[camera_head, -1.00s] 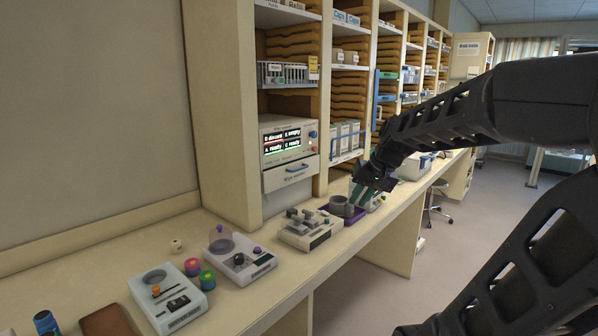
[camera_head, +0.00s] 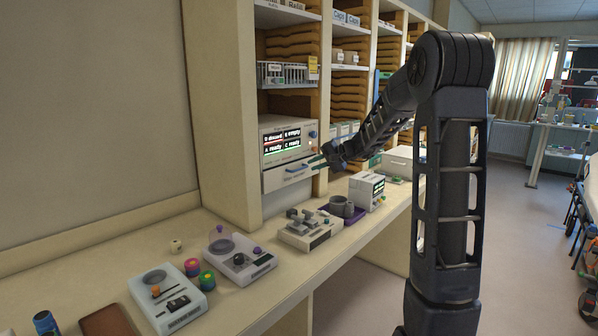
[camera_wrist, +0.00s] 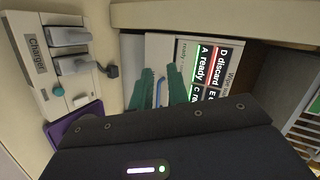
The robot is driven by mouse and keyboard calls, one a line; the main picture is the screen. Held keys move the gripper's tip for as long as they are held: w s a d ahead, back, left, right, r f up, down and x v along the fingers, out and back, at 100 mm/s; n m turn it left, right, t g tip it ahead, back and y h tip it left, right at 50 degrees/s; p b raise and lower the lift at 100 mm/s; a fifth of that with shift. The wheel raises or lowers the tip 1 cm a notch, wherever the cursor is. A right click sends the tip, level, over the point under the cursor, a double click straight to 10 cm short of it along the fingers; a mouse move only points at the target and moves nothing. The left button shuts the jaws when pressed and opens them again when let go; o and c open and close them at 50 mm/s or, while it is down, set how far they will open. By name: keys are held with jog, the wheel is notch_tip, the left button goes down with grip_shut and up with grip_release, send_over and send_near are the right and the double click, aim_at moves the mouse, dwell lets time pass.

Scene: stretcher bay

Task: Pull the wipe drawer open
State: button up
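The wipe drawer (camera_head: 280,181) is a pale front with a blue bar handle (camera_head: 297,170), below the screen of a white dispenser unit on the shelf. It looks shut in the head view. My gripper (camera_head: 315,163) is just right of the handle, its green fingers pointing at the drawer front. In the wrist view the fingers (camera_wrist: 160,90) are apart, with the blue handle (camera_wrist: 158,92) showing in the gap between them. I cannot tell whether either finger touches the handle. Part of the drawer front is hidden by the fingers and gripper body.
The dispenser screen (camera_head: 288,141) lists A and C ready, D discard. A charger device (camera_head: 304,230), a purple tray (camera_head: 352,217) and a white boxy device (camera_head: 367,190) stand on the counter below. More devices are at the front left. The counter edge runs below my arm.

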aim_at(300, 169)
jog(key=w+d+f+m+t, duration=0.15)
jog(key=w+f, duration=0.25)
jog(key=w, duration=0.5)
jog(key=w+d+f+m+t, duration=0.1)
jog(key=w+f+m+t, duration=0.3)
jog(key=w, duration=0.6)
jog(key=shift+n+g, duration=0.35)
jog(key=shift+g, duration=0.1)
jog(key=x, duration=1)
jog(key=shift+a+f, duration=0.3)
grip_shut()
